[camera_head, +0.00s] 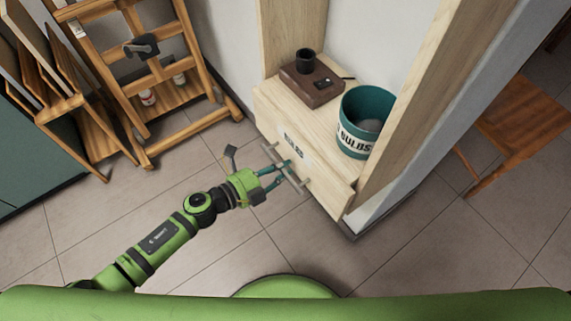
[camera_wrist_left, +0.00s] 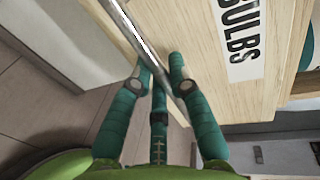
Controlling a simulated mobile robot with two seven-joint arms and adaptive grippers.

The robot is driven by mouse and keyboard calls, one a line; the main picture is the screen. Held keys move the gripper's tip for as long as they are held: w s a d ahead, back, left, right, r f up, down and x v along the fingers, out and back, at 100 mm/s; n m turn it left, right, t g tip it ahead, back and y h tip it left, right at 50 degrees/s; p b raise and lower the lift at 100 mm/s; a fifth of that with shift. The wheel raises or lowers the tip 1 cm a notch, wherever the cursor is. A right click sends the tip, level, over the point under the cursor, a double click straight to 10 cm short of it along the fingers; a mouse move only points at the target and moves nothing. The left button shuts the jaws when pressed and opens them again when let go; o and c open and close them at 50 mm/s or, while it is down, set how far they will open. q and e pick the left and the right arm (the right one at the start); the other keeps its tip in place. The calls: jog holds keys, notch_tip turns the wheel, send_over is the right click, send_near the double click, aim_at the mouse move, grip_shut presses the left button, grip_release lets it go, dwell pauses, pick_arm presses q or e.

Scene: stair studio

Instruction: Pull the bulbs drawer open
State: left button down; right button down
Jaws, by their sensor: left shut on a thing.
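The bulbs drawer (camera_head: 318,174) is a pale wooden front with a "BULBS" label and a metal bar handle (camera_head: 271,154). The drawer front also shows in the left wrist view (camera_wrist_left: 215,95), with its label at the upper right. My left gripper (camera_head: 293,171) reaches the handle from the left. In the left wrist view its teal fingers (camera_wrist_left: 163,75) are around the metal bar (camera_wrist_left: 135,42), shut on it. I cannot tell from the pictures whether the drawer stands out from its cabinet. My right gripper is not in view.
A wooden easel (camera_head: 150,80) stands at the back left. A wooden stool (camera_head: 515,125) is at the right. The tiled floor before the drawer is clear.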

pick_arm(q)
jog(key=f+v, duration=0.2)
jog(key=v, duration=0.9)
jog(key=shift+s+a+b, duration=0.35)
jog(key=shift+a+b, duration=0.05)
jog(key=c, duration=1.1)
grip_release()
jog(key=shift+f, duration=0.1)
jog(key=shift+c, duration=0.2)
jog(key=v, duration=1.2)
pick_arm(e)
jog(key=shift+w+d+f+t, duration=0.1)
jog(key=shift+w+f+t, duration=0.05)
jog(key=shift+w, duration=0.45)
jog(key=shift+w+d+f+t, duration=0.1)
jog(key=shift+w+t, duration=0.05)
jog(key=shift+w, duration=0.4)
